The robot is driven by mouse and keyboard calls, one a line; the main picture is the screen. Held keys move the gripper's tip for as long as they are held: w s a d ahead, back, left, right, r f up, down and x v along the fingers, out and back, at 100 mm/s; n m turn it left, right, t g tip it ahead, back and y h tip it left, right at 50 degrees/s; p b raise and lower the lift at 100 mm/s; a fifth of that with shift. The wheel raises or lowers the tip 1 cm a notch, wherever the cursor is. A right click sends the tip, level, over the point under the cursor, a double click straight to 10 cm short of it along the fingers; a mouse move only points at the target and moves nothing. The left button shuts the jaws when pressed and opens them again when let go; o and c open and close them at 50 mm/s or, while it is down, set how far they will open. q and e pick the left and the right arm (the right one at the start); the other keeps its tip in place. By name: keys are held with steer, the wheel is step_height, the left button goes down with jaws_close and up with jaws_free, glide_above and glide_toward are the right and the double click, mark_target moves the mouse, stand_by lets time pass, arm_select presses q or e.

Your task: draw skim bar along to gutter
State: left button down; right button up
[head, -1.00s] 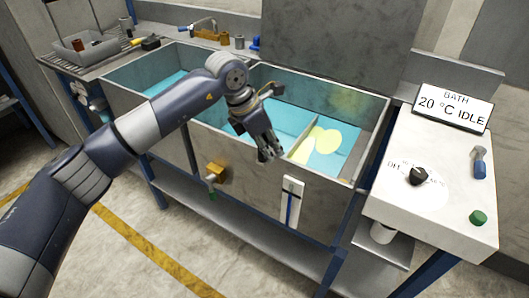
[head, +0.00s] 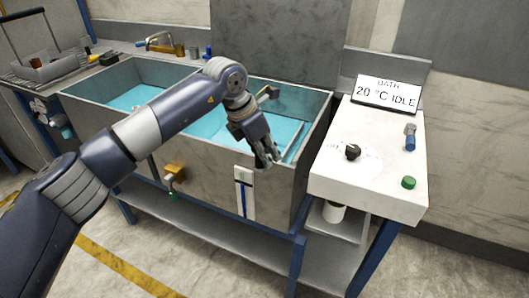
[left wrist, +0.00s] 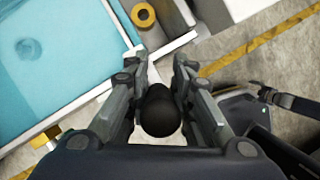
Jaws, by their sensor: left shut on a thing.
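My left gripper (head: 268,160) is at the front wall of the tank's right compartment. In the left wrist view, its fingers (left wrist: 160,108) are shut on a round black knob (left wrist: 160,112), which I take to be the skim bar's handle. A thin pale bar (head: 295,143), likely the skim bar, crosses the blue water near the compartment's right end. Its near end is hidden by the gripper. I cannot make out the gutter clearly. No yellow film shows on the visible water. A dark arm end, probably my right gripper (left wrist: 264,94), shows small at the right of the wrist view.
The control box (head: 370,165) with a black dial, a green button and a "20 °C IDLE" sign (head: 387,93) stands to the right. A brass tap (head: 174,174) sticks out of the tank front. A grey basket (head: 47,68) sits at far left.

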arm_select(q)
steer(key=shift+r, duration=0.1)
steer(key=c, duration=1.4)
jaws_free()
steer(key=shift+o, duration=0.2)
steer(key=shift+a, duration=0.1)
steer(key=v, duration=1.2)
arm_select(e)
steer(key=shift+s+d, duration=0.15)
